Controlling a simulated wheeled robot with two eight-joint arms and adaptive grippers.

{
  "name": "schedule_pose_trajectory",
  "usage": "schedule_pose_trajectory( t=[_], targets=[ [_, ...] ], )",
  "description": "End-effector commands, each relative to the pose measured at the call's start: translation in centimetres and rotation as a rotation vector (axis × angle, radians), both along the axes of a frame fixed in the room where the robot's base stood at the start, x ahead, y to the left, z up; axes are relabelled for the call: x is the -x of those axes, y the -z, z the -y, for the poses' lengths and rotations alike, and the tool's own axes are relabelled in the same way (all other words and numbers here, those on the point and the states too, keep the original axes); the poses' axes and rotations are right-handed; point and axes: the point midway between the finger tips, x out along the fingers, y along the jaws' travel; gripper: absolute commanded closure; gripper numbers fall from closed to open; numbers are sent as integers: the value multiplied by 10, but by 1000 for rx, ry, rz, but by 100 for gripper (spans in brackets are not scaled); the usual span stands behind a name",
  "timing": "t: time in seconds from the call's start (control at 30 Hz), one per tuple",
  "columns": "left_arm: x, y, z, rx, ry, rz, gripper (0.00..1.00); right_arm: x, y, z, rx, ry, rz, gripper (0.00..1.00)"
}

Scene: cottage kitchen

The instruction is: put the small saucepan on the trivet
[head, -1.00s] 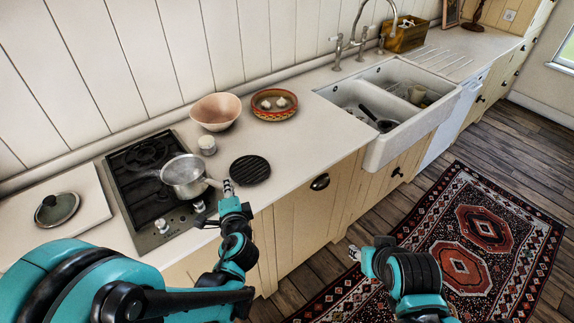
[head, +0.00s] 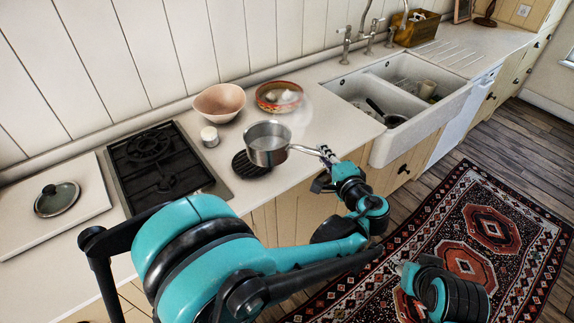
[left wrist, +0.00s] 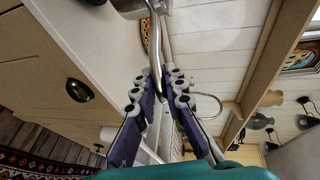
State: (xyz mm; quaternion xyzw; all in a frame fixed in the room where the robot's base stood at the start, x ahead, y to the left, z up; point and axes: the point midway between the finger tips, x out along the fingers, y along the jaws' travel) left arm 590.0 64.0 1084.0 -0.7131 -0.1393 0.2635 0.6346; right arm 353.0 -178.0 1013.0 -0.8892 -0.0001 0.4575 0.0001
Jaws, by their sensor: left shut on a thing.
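The small steel saucepan (head: 268,150) is upright, over the far right part of the round black ribbed trivet (head: 246,168) in the head view. The trivet's near left part shows past the pan. I cannot tell for sure whether the pan touches it. My left gripper (head: 327,154) is shut on the saucepan's handle, which points right. In the left wrist view the handle (left wrist: 154,45) runs between the fingers (left wrist: 160,78), with part of the pan body (left wrist: 128,5) at the top edge. My right gripper (head: 396,266) is away over the rug; its fingers are too small to read.
The black hob (head: 160,165) is empty. A white jar (head: 210,137), a pink bowl (head: 219,102) and a patterned dish (head: 279,96) stand behind the trivet. A glass lid (head: 57,199) lies on a white board at left. The sink (head: 421,112) is to the right.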

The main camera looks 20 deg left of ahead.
Motion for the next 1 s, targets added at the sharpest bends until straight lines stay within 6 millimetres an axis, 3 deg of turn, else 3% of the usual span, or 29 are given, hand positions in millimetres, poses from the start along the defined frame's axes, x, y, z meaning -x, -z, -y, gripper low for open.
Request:
schedule_pose_trajectory(
  t=[0.2,0.4,0.57,0.8,1.0],
  targets=[
    [-18,33,-48,-3,-5,0,100,0,22,0,0,0,0,60],
    [-28,46,-69,-5,0,-1,100,0,29,0,0,0,0,60],
    [-29,52,-72,-4,3,0,100,0,32,0,0,0,0,60],
    [-29,86,-71,-4,3,0,100,0,51,0,0,0,0,60],
    [-29,86,-72,-4,3,0,100,0,50,0,0,0,0,60]
  ],
)
